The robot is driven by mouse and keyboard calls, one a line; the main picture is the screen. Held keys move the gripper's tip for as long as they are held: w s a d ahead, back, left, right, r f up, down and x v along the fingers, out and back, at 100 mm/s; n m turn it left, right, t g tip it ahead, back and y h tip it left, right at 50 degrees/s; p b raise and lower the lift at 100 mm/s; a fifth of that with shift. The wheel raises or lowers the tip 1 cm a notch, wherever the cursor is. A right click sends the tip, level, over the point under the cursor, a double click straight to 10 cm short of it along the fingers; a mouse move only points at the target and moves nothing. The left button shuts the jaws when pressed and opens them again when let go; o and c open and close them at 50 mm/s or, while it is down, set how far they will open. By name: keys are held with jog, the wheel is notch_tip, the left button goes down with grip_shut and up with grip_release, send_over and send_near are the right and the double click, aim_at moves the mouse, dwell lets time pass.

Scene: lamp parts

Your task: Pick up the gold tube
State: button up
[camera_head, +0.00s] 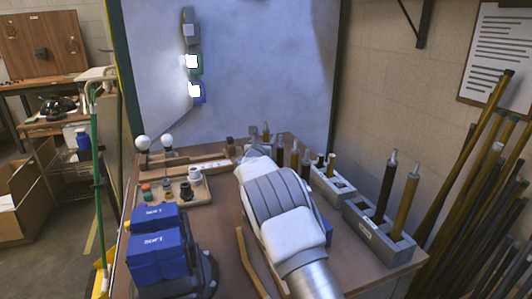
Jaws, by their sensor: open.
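A tall gold tube (406,202) stands upright in a grey block holder (372,229) at the right of the table, beside a tall dark tube (385,190). A shorter gold tube (331,164) stands in a second grey block holder (329,183) farther back. Both gold tubes are apart from my gripper. My gripper (259,135) is mostly hidden behind my white and grey arm. What shows of it is at the far part of the table, open, with no tube seen in it.
Several dark and brass posts (294,155) stand close to the right of my arm. Blue boxes (158,255) and a tray of small parts (203,193) are at the left. A white panel (265,65) rises behind the table. Long rods (490,190) lean at the right wall.

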jog(key=shift+w+d, duration=0.15)
jog(key=shift+w, duration=0.8)
grip_shut()
dwell(0.8)
